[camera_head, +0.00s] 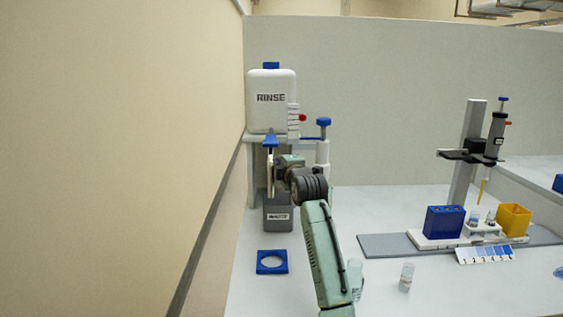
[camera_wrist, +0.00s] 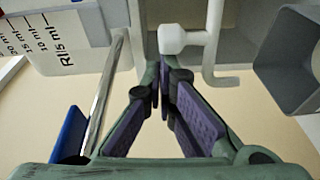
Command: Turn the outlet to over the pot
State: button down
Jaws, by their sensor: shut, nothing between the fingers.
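The outlet (camera_wrist: 212,52) is a thin white bent tube with a short side stub ending in a round white knob, at the top middle of the wrist view. The pot (camera_wrist: 268,62) is a grey angular container to the right of the tube's bent end in that view. In the head view the grey pot (camera_head: 278,224) stands below the rinse bottle, its upper part partly covered by my arm. My gripper (camera_wrist: 160,88) is shut and empty, its fingertips just below the knob in the picture. I cannot tell whether they touch it. The outlet is not clear in the head view.
A white RINSE bottle (camera_head: 271,108) stands on a grey stand by the left wall. A pipette stand (camera_head: 467,155), blue box (camera_head: 444,222) and yellow box (camera_head: 513,220) are right. The front bench is mostly clear.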

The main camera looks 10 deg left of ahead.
dwell(0.8)
jog(key=f+v, duration=0.1)
jog(key=v, duration=1.1)
jog(key=d+m+p, duration=0.1)
jog(key=d+m, duration=0.4)
jog(key=m, duration=1.2)
jog(key=d+m, duration=0.5)
jog(key=m, duration=1.3)
jog(key=s+a+p+x, duration=0.1)
jog(key=p+x, duration=0.3)
jog(key=x, duration=0.8)
jog(key=shift+w+a, duration=0.25)
jog(key=shift+a, duration=0.65)
